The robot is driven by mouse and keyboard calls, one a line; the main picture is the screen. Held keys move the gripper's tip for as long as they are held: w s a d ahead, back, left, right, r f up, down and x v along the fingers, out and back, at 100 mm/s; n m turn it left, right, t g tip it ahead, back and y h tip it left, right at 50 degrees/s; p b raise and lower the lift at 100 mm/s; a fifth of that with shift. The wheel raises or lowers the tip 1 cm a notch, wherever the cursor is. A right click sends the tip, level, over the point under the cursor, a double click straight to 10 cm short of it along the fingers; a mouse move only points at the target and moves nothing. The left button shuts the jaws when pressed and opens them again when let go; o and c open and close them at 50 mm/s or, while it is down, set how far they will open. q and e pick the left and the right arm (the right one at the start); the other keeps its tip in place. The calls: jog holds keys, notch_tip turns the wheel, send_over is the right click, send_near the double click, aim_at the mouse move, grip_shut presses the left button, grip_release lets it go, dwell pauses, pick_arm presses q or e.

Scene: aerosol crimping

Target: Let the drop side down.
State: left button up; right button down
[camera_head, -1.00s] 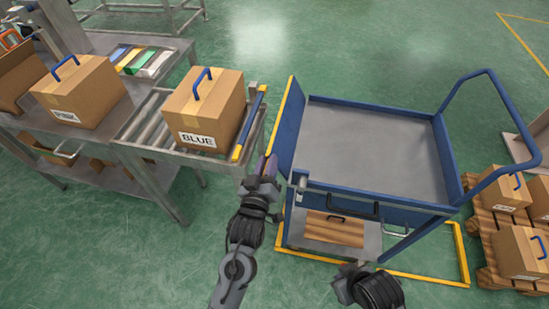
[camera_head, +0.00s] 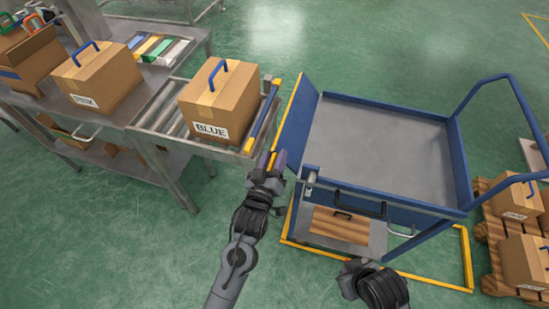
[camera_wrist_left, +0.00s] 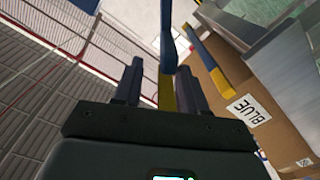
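The cart (camera_head: 385,150) has a grey deck and blue rims. Its drop side is a blue panel (camera_head: 298,122) with a yellow top edge, standing raised along the cart's left side. My left gripper (camera_head: 276,162) is at the near end of that yellow edge. In the left wrist view, my left gripper's fingers (camera_wrist_left: 160,82) stand apart on both sides of a yellow and blue bar (camera_wrist_left: 167,50), which looks like the panel's edge. Gaps show beside the bar. My right gripper (camera_head: 346,282) is low in front of the cart; its fingertips are not clear.
A roller conveyor (camera_head: 160,115) left of the cart carries a box marked BLUE (camera_head: 220,100). A blue and yellow bar (camera_head: 262,115) at its end is close to the drop side. A pallet (camera_head: 490,235) with boxes stands at the right. Green floor is open behind.

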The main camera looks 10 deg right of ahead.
pick_arm(q)
jog(key=shift+s+r, duration=0.1)
jog(key=shift+r, duration=0.05)
jog(key=shift+s+a+p, duration=0.25)
jog(key=shift+s+p, duration=0.05)
jog(key=shift+s, duration=0.15)
jog(key=p+v, duration=0.2)
jog(key=v, duration=0.7)
jog(key=shift+s+a, duration=0.2)
jog(key=shift+s, duration=0.1)
